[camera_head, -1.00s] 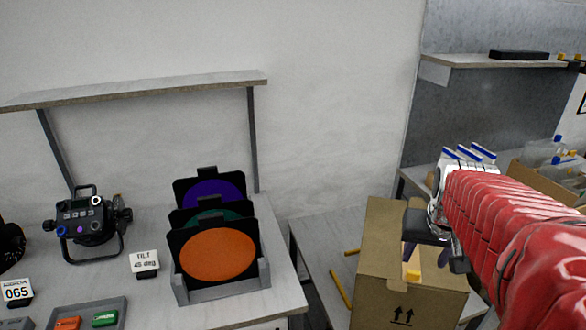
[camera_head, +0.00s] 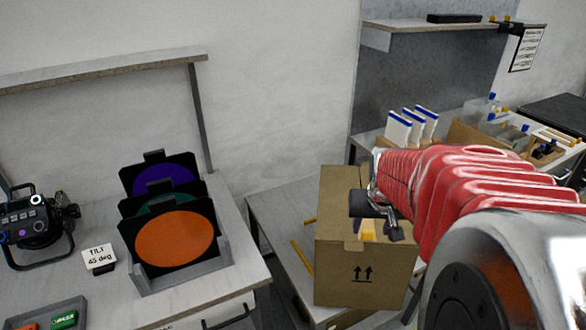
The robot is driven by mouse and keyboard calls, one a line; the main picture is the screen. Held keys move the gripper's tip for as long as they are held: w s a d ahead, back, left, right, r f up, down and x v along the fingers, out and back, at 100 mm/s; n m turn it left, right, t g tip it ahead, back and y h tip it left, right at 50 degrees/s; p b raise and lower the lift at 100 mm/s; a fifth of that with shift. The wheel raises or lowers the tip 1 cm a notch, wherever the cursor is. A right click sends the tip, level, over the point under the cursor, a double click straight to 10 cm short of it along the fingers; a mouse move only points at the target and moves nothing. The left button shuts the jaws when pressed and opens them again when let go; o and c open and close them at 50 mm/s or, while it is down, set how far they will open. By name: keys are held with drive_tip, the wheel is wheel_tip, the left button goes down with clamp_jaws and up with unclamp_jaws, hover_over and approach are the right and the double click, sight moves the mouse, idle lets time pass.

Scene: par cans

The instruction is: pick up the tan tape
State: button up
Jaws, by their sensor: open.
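I cannot make out a tan tape in this view. My gripper (camera_head: 376,216) is at the end of my red-sleeved arm, over the cardboard box (camera_head: 364,263) on the lower table. Its dark jaws are open, with one finger to the left and one to the lower right. A small yellow thing (camera_head: 367,232) shows at the box opening between the jaws; I cannot tell what it is. My arm hides part of the box and its right side.
A rack (camera_head: 184,271) of coloured filters and a stage light (camera_head: 38,228) stand on the left bench. Yellow sticks (camera_head: 302,257) lie left of the box. White cartons (camera_head: 411,126) and bottles stand on the right bench, with a wall shelf (camera_head: 440,29) above.

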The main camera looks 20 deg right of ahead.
sight(369, 232)
drive_tip(key=shift+x, duration=2.3)
drive_tip(key=shift+w+r, duration=0.1)
drive_tip(key=shift+w, duration=0.05)
drive_tip(key=shift+c, duration=0.5)
drive_tip(key=c, duration=1)
drive_tip(key=shift+c, duration=0.2)
drive_tip(key=shift+d+r, duration=0.1)
wheel_tip(369, 232, up, 10)
drive_tip(key=shift+f+t, duration=0.4)
drive_tip(key=shift+f, duration=0.55)
